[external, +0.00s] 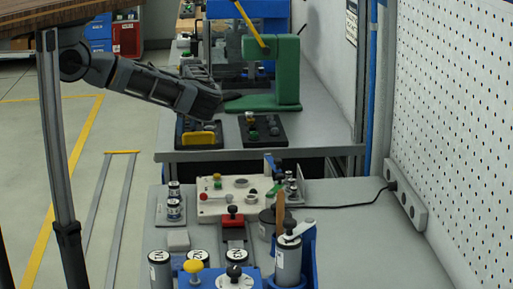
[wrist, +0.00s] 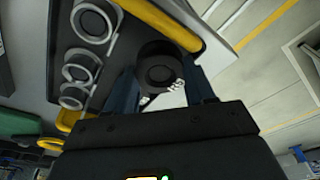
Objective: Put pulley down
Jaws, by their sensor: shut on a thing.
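My gripper (wrist: 162,84) is shut on a dark round pulley (wrist: 160,68), which sits between its two fingers in the wrist view. The pulley is over or beside a dark tray with a yellow handle (wrist: 160,22); I cannot tell whether it touches the tray. Several grey rings (wrist: 80,68) sit in a row in that tray. In the external view my arm's end hangs above the same tray (external: 197,139) on the far bench. The pulley cannot be made out there.
A second dark tray (external: 262,130) with small parts lies to the right. A green press (external: 285,72) stands behind it. The near bench (external: 370,250) holds cans, a white fixture (external: 240,197) and a blue holder. The floor left of the benches is clear.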

